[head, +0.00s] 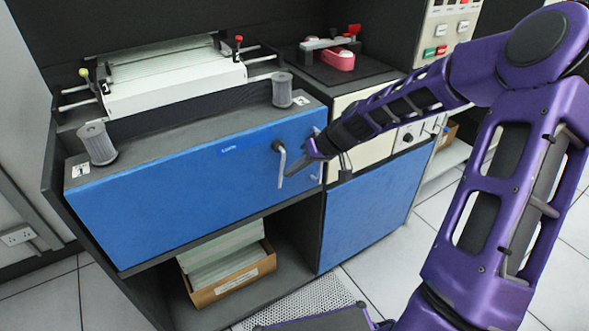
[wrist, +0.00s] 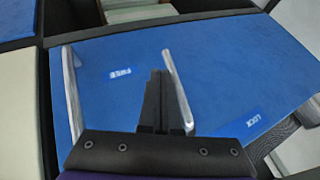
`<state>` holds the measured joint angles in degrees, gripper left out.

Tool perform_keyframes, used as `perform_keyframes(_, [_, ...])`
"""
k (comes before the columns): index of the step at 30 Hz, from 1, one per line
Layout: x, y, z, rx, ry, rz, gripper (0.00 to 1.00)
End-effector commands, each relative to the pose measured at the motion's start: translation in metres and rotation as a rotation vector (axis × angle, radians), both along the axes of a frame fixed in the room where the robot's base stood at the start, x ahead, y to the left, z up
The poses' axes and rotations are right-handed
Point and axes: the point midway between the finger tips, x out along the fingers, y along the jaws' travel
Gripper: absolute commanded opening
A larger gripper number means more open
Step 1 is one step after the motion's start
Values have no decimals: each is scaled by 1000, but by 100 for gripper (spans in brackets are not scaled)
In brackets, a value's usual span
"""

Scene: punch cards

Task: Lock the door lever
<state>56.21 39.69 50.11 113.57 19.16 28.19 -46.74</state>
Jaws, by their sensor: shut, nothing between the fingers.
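The door lever (head: 281,164) is a grey metal bar on the front of the blue door (head: 190,185). It hangs roughly straight down from its round pivot. My gripper (head: 297,168) is shut and empty, just right of the lever in the head view. In the wrist view my gripper (wrist: 160,75) lies close beside the lever (wrist: 178,90), on its left; I cannot tell whether they touch. A "LOCK" label (wrist: 253,122) is on the lever's far side. Another blue label (wrist: 122,72) lies on the gripper's side; its text is hard to read.
A metal handle (wrist: 72,90) stands up from the door on the gripper's other side. Two grey cylinders (head: 98,144) (head: 282,90) stand on the machine top. A cardboard box (head: 232,275) of cards sits in the opening below. Another blue panel (head: 372,205) is at right.

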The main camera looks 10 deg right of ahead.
Motion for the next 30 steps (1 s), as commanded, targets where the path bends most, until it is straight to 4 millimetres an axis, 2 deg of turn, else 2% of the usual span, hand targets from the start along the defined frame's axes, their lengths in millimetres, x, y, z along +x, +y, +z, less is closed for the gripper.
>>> perform_keyframes(17, [-2, 6, -2, 114, 37, 1, 0])
perform_keyframes(23, [-4, 12, -3, 225, 74, -2, 0])
perform_keyframes(30, [-8, 23, -3, 436, 141, -1, 0])
